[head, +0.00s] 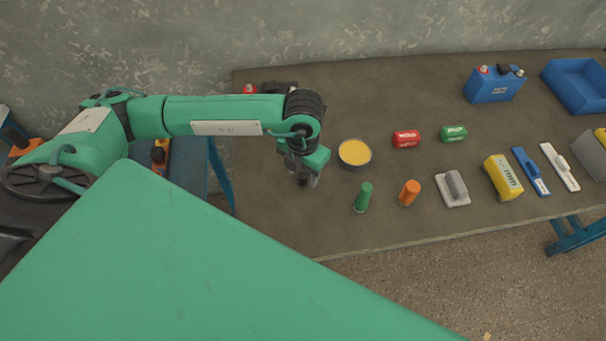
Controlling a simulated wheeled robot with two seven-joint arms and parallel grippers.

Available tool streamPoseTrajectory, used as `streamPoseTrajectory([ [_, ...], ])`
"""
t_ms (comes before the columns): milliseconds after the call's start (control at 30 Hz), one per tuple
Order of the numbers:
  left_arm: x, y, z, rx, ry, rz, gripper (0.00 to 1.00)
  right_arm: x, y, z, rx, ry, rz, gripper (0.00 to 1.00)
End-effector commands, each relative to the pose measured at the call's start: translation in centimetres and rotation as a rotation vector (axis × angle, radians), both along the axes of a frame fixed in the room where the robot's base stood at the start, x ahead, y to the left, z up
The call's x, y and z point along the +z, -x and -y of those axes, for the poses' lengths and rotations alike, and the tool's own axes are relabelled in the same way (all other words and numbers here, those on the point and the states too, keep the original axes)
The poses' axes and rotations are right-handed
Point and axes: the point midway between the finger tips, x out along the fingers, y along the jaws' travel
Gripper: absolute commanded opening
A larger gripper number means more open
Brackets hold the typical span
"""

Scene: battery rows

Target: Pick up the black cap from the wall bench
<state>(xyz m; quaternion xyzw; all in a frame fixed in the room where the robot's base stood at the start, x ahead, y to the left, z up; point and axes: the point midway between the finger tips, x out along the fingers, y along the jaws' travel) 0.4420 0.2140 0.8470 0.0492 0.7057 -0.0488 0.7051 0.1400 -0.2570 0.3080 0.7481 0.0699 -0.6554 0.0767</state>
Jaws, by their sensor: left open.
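My left gripper (304,178) points down over the left part of the wall bench (400,95), left of a tin with yellow contents. It is open. A small dark shape shows at its fingertips, and I cannot tell whether that is the black cap or part of the gripper. A black piece (503,69) sits on top of a blue battery (492,86) between its terminals at the back right. A dark object with a red terminal (250,88) stands behind my left forearm, which hides most of it. My right gripper is not in view.
The yellow tin (355,153), green cylinder (363,197) and orange cylinder (409,192) stand close right of the gripper. Red (406,139) and green (453,133) blocks, a grey-handled float (455,188), a yellow block (503,177) and a blue bin (577,85) lie farther right.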

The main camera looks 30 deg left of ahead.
Motion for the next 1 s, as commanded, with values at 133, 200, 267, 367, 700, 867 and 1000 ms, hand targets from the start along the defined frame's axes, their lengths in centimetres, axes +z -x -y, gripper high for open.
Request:
streamPoseTrajectory([
  [133,-0.2,0.0,0.0,0.000,0.001,0.001,0.48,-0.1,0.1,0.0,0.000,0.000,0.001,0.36],
  [200,-0.2,0.0,0.0,0.000,0.001,0.001,0.48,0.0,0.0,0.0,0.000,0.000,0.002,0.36],
  [267,-0.2,0.0,0.0,0.000,0.001,0.001,0.42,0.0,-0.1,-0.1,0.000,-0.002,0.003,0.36],
  [367,-0.2,0.0,0.0,0.000,0.001,0.001,0.23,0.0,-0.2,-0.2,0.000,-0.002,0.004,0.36],
  [700,-0.1,0.0,0.0,0.000,0.001,0.001,0.01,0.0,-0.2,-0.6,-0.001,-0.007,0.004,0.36],
  [867,0.0,0.0,0.0,0.000,0.001,0.001,0.01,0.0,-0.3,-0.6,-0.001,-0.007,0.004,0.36],
  [1000,0.8,-0.1,0.0,-0.001,0.001,0.002,0.01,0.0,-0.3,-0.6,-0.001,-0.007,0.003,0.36],
])
